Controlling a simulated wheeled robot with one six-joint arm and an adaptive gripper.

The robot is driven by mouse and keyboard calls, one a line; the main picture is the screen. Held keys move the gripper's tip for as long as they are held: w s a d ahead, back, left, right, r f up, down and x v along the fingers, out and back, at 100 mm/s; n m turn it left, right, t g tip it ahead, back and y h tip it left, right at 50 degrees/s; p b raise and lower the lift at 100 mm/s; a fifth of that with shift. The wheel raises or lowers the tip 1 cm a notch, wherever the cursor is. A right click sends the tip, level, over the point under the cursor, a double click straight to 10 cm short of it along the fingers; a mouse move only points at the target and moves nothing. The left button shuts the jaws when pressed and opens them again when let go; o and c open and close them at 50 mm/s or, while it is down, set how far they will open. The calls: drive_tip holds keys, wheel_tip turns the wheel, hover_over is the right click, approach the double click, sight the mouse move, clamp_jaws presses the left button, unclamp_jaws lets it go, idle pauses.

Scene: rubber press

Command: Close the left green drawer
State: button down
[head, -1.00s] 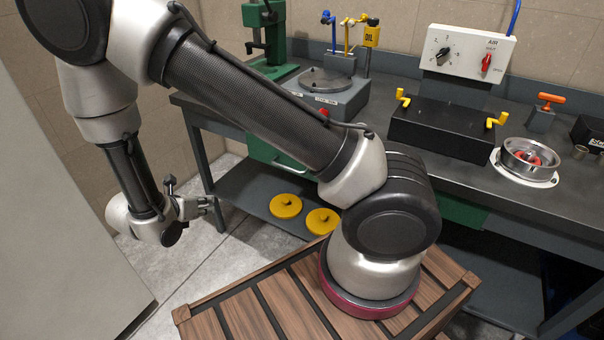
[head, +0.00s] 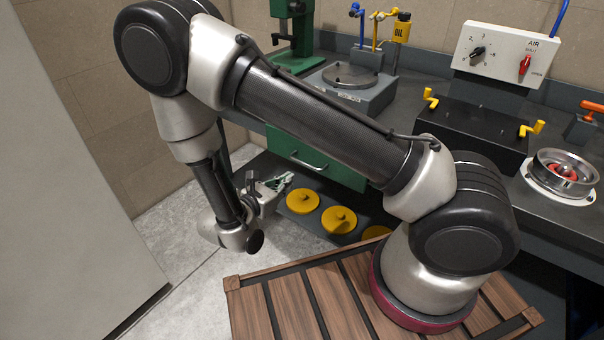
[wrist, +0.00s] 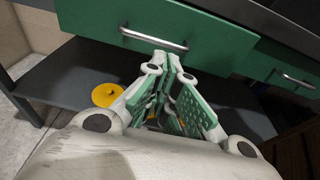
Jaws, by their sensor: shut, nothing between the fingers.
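The left green drawer (head: 337,174) sits under the bench top, with a metal bar handle (head: 308,163) on its front. My arm hides part of it in the head view. In the wrist view the left drawer (wrist: 212,40) and its handle (wrist: 153,40) lie just beyond the fingertips. Its front seems to stand forward of the right green drawer (wrist: 280,68); how far is hard to tell. My gripper (head: 288,179) is shut and empty, low in front of the drawer. In the wrist view my gripper (wrist: 170,62) points at the area just below the handle.
Several yellow discs (head: 302,200) lie on the dark lower shelf (wrist: 62,78) below the drawer. A slatted wooden platform (head: 290,305) is under my arm's base. The bench top carries a grey press plate and a black box (head: 475,130). Grey floor is clear at left.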

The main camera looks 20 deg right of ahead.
drive_tip(key=x, duration=0.7)
drive_tip(key=shift+w+d, duration=0.25)
drive_tip(key=shift+d, duration=0.05)
